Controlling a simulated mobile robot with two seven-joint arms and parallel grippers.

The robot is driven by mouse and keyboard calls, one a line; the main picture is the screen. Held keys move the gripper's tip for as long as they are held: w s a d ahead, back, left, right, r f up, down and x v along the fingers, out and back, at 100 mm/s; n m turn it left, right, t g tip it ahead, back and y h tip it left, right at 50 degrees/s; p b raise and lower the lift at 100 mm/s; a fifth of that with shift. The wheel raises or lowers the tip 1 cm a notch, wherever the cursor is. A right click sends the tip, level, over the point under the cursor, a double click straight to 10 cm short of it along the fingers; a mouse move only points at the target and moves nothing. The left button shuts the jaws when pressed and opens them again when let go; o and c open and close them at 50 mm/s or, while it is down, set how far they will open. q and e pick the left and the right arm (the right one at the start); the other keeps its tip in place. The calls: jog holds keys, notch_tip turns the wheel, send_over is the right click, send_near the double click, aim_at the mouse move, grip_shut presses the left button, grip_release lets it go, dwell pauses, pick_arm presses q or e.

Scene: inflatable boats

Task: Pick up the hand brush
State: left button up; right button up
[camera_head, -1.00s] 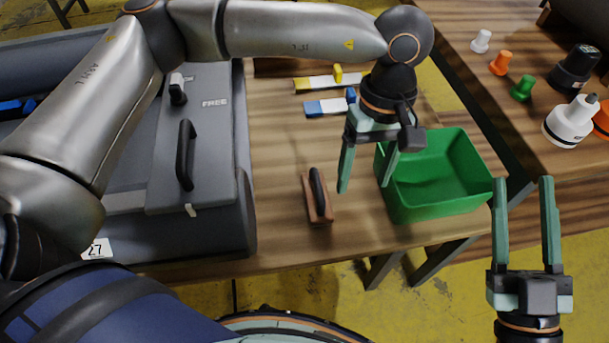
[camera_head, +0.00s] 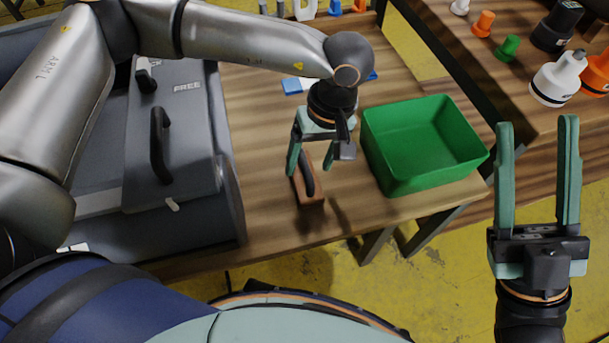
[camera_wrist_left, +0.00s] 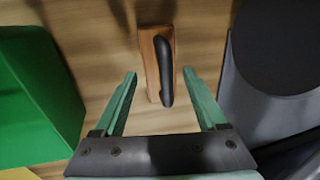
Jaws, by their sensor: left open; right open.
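The hand brush (camera_head: 308,188) has a brown wooden block and a black handle. It lies on the wooden table between the grey case and the green bin. My left gripper (camera_head: 309,172) is open and empty, pointing down above the brush. In the left wrist view the brush (camera_wrist_left: 151,70) lies ahead of the spread left fingers (camera_wrist_left: 160,92), in line with the gap between them; I see no contact. My right gripper (camera_head: 538,122) is open and empty, pointing up at the right, away from the brush.
A green bin (camera_head: 385,165) stands close to the right of the brush. A large grey case (camera_head: 190,150) with a black handle stands to the left. A blue-and-white item (camera_head: 292,86) lies behind my left gripper. Bottles and coloured pegs stand on the right-hand table.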

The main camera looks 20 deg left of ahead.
pick_arm(q)
jog(key=f, duration=0.3)
jog(key=f+b, duration=0.1)
jog(key=shift+s+a+f, duration=0.2)
jog(key=shift+s+a, duration=0.05)
jog(key=shift+a, duration=0.1)
grip_shut()
